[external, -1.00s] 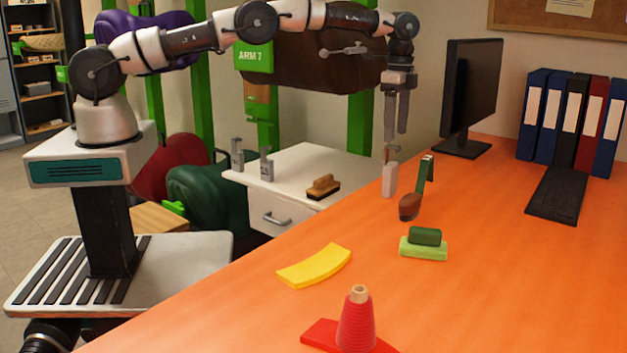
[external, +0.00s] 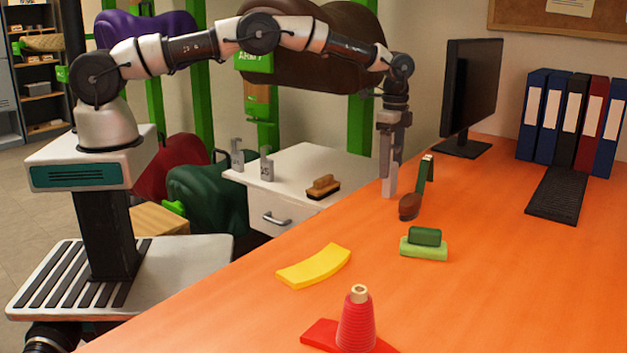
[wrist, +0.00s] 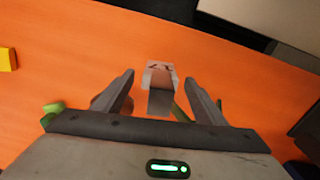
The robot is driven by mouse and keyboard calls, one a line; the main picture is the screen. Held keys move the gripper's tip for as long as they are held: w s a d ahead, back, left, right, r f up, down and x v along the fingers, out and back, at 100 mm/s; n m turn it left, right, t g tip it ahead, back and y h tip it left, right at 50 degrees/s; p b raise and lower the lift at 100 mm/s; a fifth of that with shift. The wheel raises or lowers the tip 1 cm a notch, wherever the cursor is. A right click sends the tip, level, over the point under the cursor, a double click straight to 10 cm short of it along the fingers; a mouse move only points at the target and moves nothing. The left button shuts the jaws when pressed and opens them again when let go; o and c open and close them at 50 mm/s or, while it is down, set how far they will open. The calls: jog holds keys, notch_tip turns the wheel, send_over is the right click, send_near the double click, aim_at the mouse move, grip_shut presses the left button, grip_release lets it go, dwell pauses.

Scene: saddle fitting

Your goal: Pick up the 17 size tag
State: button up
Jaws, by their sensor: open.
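A small pale upright piece (external: 390,182), which looks like a size tag, stands on the orange table near its far left edge; I cannot read a number on it. My gripper (external: 392,164) points down over it with its fingers open. In the wrist view the pale piece (wrist: 160,88) shows between the two spread fingers of my gripper (wrist: 159,79), with a visible gap on each side. Two similar grey upright pieces, one on the left (external: 237,157) and one on the right (external: 266,166), stand on the white cabinet.
A brown rounded tool (external: 409,207) with a green upright strip stands close right of the pale piece. Green stacked blocks (external: 424,246), a yellow curved piece (external: 314,267) and a red cone (external: 356,322) lie nearer. A monitor (external: 472,95) stands behind. The table's right front is clear.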

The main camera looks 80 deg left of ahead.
jog(key=c, duration=1.5)
